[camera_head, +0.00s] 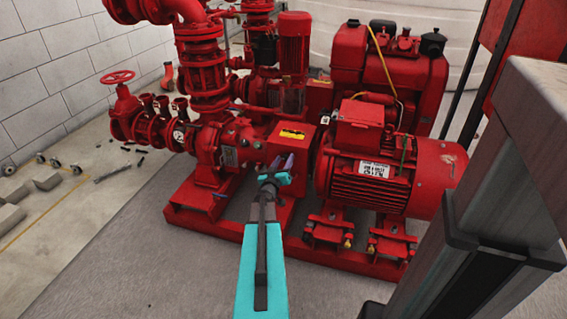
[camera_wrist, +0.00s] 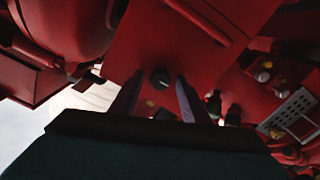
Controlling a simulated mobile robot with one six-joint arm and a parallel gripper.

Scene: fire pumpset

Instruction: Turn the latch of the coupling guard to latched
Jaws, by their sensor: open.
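The coupling guard (camera_head: 290,148) is a red box with a yellow label, between the pump and the red motor. In the wrist view the guard (camera_wrist: 170,45) fills the upper middle as a flat red face. A small dark round knob (camera_wrist: 160,78), which looks like the latch, sits on this face near its lower edge. My gripper (camera_head: 277,166) is in front of the guard. In the wrist view my gripper (camera_wrist: 158,88) is open, with one finger on each side of the knob and gaps between. I cannot tell the latch's turn position. In the head view my gripper hides the latch.
The red motor (camera_head: 385,175) stands right of the guard, the pump casing (camera_head: 225,142) left. A red base frame (camera_head: 300,250) runs below. A red handwheel (camera_head: 117,77) is at the far left. Grey floor (camera_head: 170,270) in front is clear.

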